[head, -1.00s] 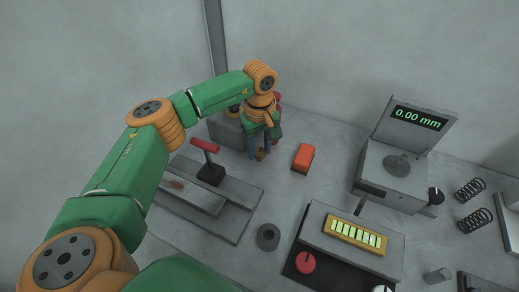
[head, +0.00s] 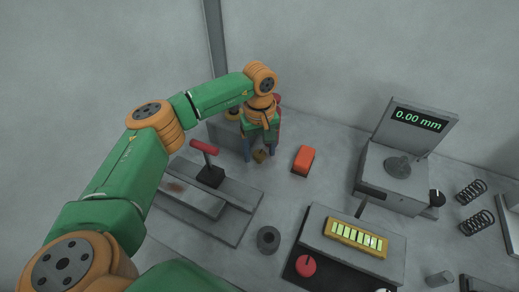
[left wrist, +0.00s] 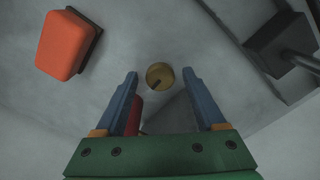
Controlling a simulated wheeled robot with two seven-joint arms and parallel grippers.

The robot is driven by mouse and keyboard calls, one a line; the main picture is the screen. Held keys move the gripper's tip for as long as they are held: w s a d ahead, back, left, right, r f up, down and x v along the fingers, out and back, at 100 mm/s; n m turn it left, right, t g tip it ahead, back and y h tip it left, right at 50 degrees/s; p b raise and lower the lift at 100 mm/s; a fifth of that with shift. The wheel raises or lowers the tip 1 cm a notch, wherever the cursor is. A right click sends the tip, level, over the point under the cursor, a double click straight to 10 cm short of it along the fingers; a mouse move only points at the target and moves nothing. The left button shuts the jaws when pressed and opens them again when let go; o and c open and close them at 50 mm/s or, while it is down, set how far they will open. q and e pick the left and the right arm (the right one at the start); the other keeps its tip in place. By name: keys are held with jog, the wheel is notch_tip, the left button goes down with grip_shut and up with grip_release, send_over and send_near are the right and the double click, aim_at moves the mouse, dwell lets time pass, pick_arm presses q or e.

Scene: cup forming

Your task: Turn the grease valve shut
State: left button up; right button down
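A small round brass knob with a dark mark, which looks like the grease valve (head: 260,156), is low on the bench below my left gripper (head: 261,154). In the left wrist view the valve (left wrist: 160,76) lies ahead of and between the two blue fingers, apart from both. My left gripper (left wrist: 160,90) is open and empty, pointing down. The valve's base and what it connects to cannot be made out. My right gripper is not in view.
An orange-red block (head: 303,160) lies right of the gripper. A grey box (head: 228,134) stands close on its left, and a red-handled lever (head: 204,148) is nearer. A red part behind the gripper is mostly hidden. A gauge (head: 396,178) stands farther right.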

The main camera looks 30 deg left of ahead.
aim_at(259, 154)
pick_arm(q)
notch_tip(259, 154, up, 7)
jog(key=shift+r+b, duration=0.1)
jog(key=shift+b, duration=0.25)
dwell(0.4)
